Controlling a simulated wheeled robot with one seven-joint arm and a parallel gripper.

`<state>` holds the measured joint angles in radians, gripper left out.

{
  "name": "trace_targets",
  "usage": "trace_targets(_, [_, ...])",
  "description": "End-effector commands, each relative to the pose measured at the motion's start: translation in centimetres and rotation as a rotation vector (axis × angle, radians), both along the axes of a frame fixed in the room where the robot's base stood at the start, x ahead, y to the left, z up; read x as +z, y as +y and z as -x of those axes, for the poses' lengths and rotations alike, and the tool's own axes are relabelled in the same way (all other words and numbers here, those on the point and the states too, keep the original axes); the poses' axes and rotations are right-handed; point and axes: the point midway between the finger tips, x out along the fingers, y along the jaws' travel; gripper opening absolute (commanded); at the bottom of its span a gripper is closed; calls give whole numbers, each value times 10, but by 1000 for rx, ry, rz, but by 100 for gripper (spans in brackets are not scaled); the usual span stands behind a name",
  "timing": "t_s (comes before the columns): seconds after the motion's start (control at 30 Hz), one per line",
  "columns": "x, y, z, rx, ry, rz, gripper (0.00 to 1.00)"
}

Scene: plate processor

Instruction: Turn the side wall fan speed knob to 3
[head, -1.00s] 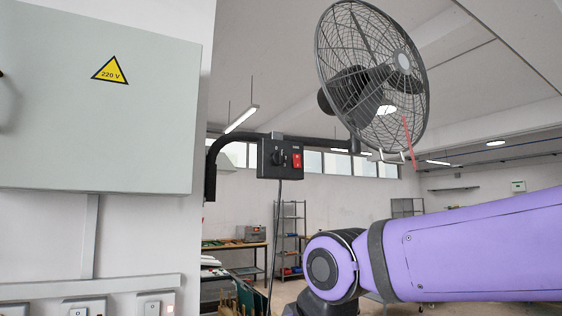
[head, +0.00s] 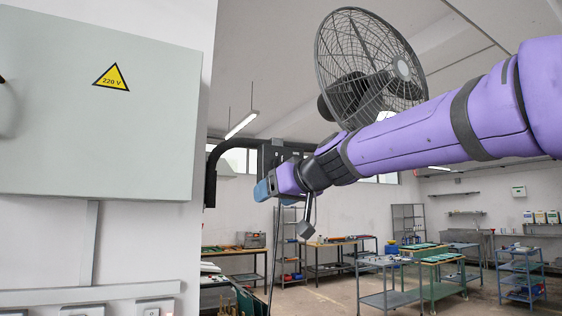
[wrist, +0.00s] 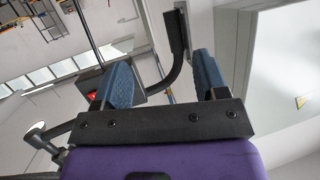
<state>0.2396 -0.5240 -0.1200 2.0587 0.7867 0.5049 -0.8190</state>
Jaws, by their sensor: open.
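The wall fan (head: 345,55) hangs on a dark bent pipe arm at the upper middle of the head view. Its dark control box (head: 268,155) is on that arm, partly hidden behind my gripper (head: 264,187). In the wrist view the control box (wrist: 152,72) sits beyond the left finger, with the red switch (wrist: 91,95) showing at its left. The speed knob is hidden in both current views. My gripper (wrist: 161,65) is open, its two blue fingers apart and nothing between them. Whether a finger touches the box cannot be told.
A grey electrical cabinet (head: 100,155) with a 220 V sign is on the wall at left, near the pipe arm (head: 211,165). A cable hangs below the control box. Workbenches and shelves stand far back at right.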

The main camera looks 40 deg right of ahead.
Motion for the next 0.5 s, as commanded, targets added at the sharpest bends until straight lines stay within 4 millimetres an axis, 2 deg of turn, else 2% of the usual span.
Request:
trace_targets(0.03, [26, -22, -8, -47, -69, 14, 66])
trace_targets(0.1, [57, -48, -14, -106, -155, 41, 66])
trace_targets(0.2, [87, -76, -16, -174, -236, 76, 66])
trace_targets(0.33, [106, -94, -16, -221, -284, 98, 66])
trace_targets(0.5, [108, -99, -27, -227, -290, 102, 66])
